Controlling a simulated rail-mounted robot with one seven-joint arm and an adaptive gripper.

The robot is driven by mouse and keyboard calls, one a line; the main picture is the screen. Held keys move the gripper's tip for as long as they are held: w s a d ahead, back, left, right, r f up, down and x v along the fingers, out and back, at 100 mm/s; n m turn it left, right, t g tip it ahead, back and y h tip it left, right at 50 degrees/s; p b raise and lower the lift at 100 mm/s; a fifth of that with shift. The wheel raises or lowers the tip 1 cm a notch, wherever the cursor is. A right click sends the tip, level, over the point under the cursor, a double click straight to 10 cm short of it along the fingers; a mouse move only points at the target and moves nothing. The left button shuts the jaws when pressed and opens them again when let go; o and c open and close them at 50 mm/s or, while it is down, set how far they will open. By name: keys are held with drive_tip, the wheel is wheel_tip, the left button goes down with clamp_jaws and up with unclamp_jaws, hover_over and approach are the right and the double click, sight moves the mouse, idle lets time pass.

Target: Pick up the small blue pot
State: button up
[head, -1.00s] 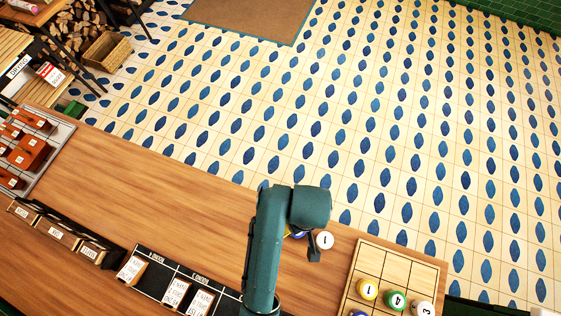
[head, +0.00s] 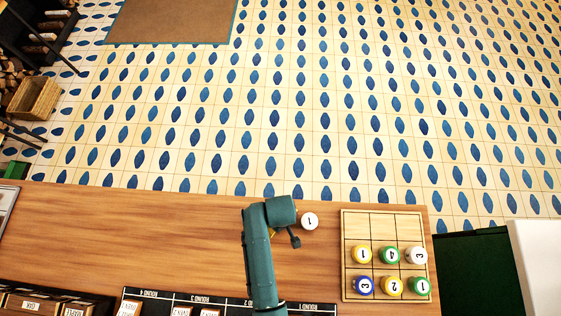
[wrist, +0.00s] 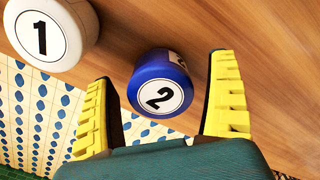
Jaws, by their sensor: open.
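In the wrist view a small blue pot (wrist: 160,88) with a white disc marked 2 shows between and beyond the two yellow fingers of my gripper (wrist: 165,72). The fingers are apart and nothing is held; I cannot tell how deep the pot sits between them. In the head view my arm hides this pot. Another blue pot (head: 362,285) stands in the front left of the filled cells on the grid board (head: 356,222).
A white pot marked 1 (head: 309,221) stands close beside the blue one; it also shows in the wrist view (wrist: 50,32). The grid board holds several yellow, green and white pots. Round cards line the counter's near edge. The wooden counter (head: 130,235) is clear to the left.

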drive_tip(key=shift+f, duration=0.15)
drive_tip(key=shift+c, duration=0.4)
drive_tip(key=c, duration=1.3)
